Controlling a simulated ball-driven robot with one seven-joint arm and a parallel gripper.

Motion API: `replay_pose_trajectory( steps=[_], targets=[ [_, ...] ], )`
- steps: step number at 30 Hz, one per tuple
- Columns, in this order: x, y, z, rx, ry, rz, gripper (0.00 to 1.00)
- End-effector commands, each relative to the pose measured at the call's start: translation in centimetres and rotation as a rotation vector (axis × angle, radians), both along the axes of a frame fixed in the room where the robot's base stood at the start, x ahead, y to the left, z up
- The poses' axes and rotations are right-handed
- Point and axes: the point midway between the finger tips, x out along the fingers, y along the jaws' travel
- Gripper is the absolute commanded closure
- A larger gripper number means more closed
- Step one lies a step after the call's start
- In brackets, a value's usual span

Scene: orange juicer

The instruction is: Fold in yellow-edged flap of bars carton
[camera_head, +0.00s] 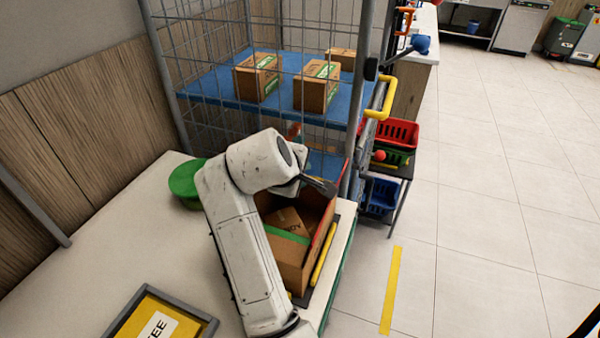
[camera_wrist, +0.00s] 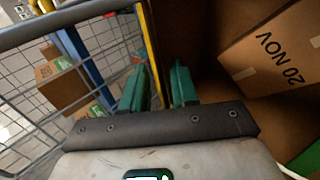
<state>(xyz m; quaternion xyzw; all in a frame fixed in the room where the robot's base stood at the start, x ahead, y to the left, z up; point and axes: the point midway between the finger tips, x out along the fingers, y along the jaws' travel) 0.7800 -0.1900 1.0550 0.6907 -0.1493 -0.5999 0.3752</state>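The open bars carton (camera_head: 291,262) stands on the white counter, with a smaller brown box (camera_head: 287,221) inside. That box also shows in the wrist view (camera_wrist: 275,52), printed "20 NOV". In the wrist view a yellow edge (camera_wrist: 151,50) borders brown card and runs down between my fingers. My gripper (camera_head: 325,186) is over the carton's far right part. Its green fingers (camera_wrist: 158,88) are apart; whether either touches the card I cannot tell.
A wire cage with a blue shelf (camera_head: 215,84) holding cartons (camera_head: 257,77) stands just behind. A green round object (camera_head: 186,180) and a framed yellow sign (camera_head: 160,322) are on the counter. Red and blue baskets (camera_head: 396,134) stand right of the cage. The tiled floor is open.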

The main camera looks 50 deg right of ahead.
Motion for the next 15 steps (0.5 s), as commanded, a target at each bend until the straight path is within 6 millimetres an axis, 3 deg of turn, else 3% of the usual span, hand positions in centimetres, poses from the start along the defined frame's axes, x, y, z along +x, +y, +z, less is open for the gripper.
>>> replay_pose_trajectory(
  steps=[8, 15],
  targets=[
    [-0.2, 0.7, 0.8, -0.001, -0.003, 0.001, 0.71],
    [-1.2, 3.6, 3.9, 0.000, -0.005, 0.002, 0.71]
  ],
)
